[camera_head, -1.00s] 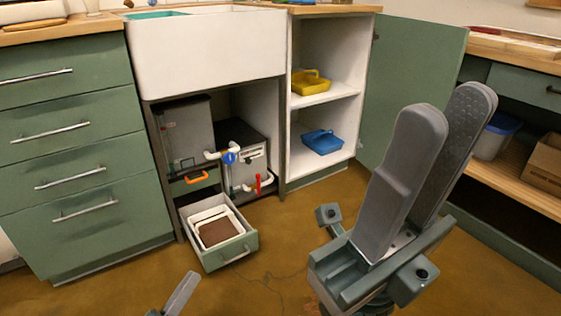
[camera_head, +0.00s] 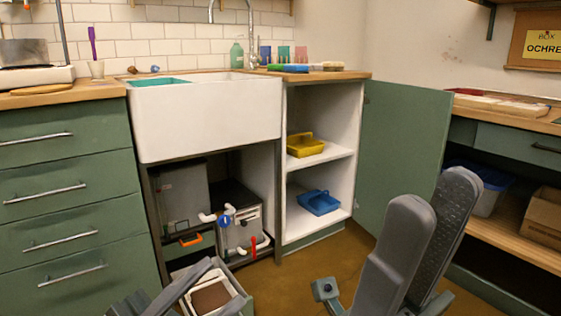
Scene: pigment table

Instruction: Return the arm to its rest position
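My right gripper (camera_head: 437,195) stands at the lower right with its two grey fingers pointing up. A gap shows between the fingers, and nothing is held there. It is in front of the open green cabinet door (camera_head: 402,150). My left gripper (camera_head: 190,283) is at the bottom edge, partly cut off. Its dark grey parts overlap the pulled-out drawer (camera_head: 238,300). Its finger gap is not clear, and no object shows in it.
The white sink (camera_head: 210,115) and green drawer fronts (camera_head: 60,205) stand ahead. A yellow caddy (camera_head: 305,145) and a blue caddy (camera_head: 318,202) sit on the cabinet shelves. A wooden bench (camera_head: 515,245) is at right. Brown floor (camera_head: 290,275) is clear between the grippers.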

